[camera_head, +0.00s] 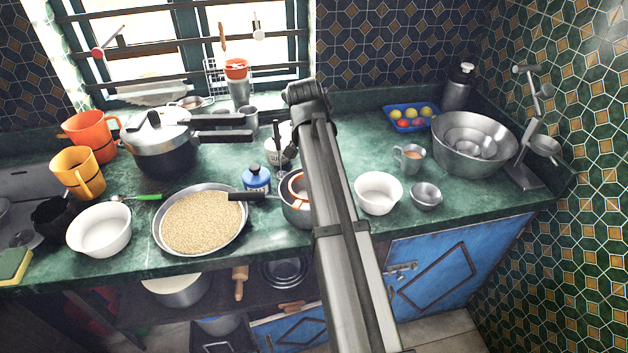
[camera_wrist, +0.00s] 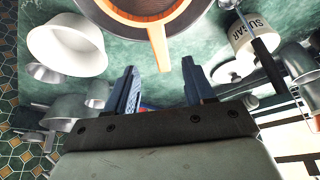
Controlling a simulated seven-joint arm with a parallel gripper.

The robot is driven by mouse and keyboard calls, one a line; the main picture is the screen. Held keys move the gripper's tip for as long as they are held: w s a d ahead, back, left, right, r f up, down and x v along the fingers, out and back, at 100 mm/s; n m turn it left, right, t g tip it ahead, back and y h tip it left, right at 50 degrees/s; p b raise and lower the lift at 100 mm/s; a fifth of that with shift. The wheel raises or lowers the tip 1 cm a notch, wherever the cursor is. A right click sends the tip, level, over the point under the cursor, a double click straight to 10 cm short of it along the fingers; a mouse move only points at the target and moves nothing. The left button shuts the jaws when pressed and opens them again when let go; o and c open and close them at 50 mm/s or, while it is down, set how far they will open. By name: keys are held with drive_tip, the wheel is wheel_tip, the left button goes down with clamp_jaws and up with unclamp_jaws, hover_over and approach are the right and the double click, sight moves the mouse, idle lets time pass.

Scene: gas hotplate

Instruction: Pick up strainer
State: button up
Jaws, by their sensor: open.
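An orange-rimmed round strainer (camera_wrist: 150,12) with an orange handle sits in or on a metal pot at the top of the wrist view. Its far side is cut off by the frame edge. In the head view the orange rim (camera_head: 297,186) shows just left of my arm, over the pot (camera_head: 291,211), and my arm hides its right part. My gripper (camera_wrist: 160,86) is open, with two blue-grey fingers apart and nothing between them. The handle tip points toward the gap between the fingers and appears apart from them. In the head view my arm hides the fingers.
A white bowl (camera_head: 378,193) stands right of the pot. A blue-labelled bottle (camera_head: 257,180) and the sugar jar (camera_wrist: 240,40) are close by. Counter behind the white bowl is mostly clear.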

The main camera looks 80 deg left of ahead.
drive_tip(key=shift+a+x, duration=0.2)
drive_tip(key=shift+x, duration=3.85)
drive_tip(key=shift+w+r, duration=0.1)
drive_tip(key=shift+r, duration=0.05)
clamp_jaws()
